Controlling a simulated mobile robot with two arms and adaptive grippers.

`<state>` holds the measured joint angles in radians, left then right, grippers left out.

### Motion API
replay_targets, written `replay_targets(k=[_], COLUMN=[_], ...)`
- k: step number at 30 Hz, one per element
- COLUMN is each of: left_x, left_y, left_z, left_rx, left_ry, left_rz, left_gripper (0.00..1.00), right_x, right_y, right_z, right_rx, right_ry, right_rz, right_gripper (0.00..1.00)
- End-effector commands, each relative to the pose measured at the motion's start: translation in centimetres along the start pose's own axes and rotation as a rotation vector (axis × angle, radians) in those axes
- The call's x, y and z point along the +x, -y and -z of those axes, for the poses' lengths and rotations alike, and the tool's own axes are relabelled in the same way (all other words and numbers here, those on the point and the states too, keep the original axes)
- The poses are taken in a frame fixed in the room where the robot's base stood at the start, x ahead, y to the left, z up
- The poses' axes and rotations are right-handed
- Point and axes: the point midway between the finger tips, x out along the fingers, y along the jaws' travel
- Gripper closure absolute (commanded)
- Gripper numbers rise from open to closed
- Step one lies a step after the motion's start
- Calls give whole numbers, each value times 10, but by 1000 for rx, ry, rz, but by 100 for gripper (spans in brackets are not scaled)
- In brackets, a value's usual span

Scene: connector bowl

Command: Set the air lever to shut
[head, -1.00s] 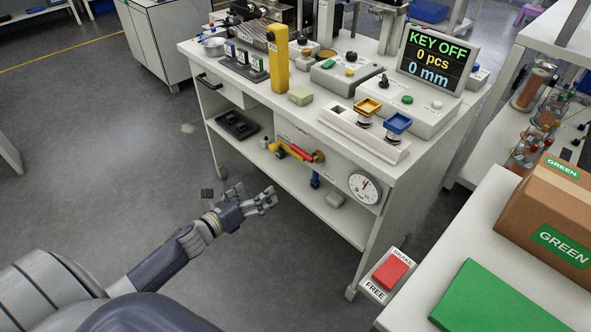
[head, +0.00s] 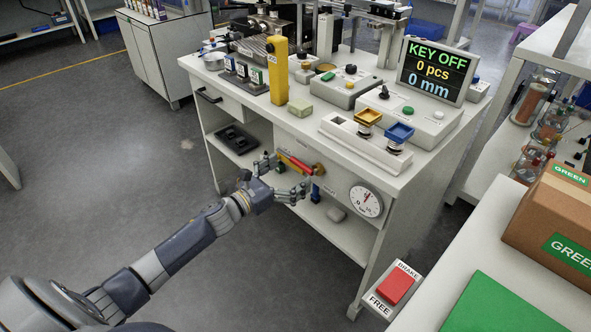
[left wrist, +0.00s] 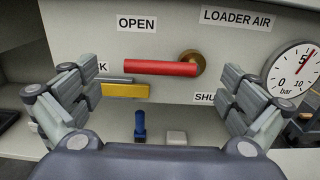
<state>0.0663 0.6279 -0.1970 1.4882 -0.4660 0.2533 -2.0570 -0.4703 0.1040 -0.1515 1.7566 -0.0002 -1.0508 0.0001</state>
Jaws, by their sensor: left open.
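The air lever is a red handle (left wrist: 160,68) on a brass pivot (left wrist: 192,64) on the workbench's front panel, under a LOADER AIR label (left wrist: 234,18). The handle points left from the pivot and lies nearly level, below the OPEN label (left wrist: 137,23). The SHUT label (left wrist: 205,97) is below the pivot, partly hidden by a finger. In the head view the red handle (head: 294,161) is just beyond my left gripper (head: 284,178). In the left wrist view my left gripper (left wrist: 155,95) is open, its fingers spread either side of the handle, apparently not touching it. My right gripper is out of view.
A blue part (left wrist: 140,125) and a pale block (left wrist: 176,137) are lower. The bar gauge (left wrist: 293,72) is right of the pivot. The bench top (head: 325,100) overhangs the panel.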

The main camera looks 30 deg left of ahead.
Motion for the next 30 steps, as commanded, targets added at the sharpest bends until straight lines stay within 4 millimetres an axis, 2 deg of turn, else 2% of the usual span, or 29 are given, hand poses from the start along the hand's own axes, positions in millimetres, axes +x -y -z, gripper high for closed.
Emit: replay_targets(k=[6, 17, 26, 28, 30], left_x=[18, 21, 21, 22, 22], left_y=[0, 0, 0, 0, 0], left_z=[0, 1, 0, -1, -2], left_rx=[-3, -2, -2, -2, -2], left_ry=[0, -1, 1, 2, 4], left_rz=[0, 0, -1, -1, -2], left_gripper=[0, 0, 68, 75, 78], right_x=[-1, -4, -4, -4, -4], right_y=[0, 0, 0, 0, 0], right_z=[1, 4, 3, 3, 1], right_rx=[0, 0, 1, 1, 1], right_ry=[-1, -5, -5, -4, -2], right_rz=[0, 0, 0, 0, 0], right_gripper=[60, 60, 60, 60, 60])
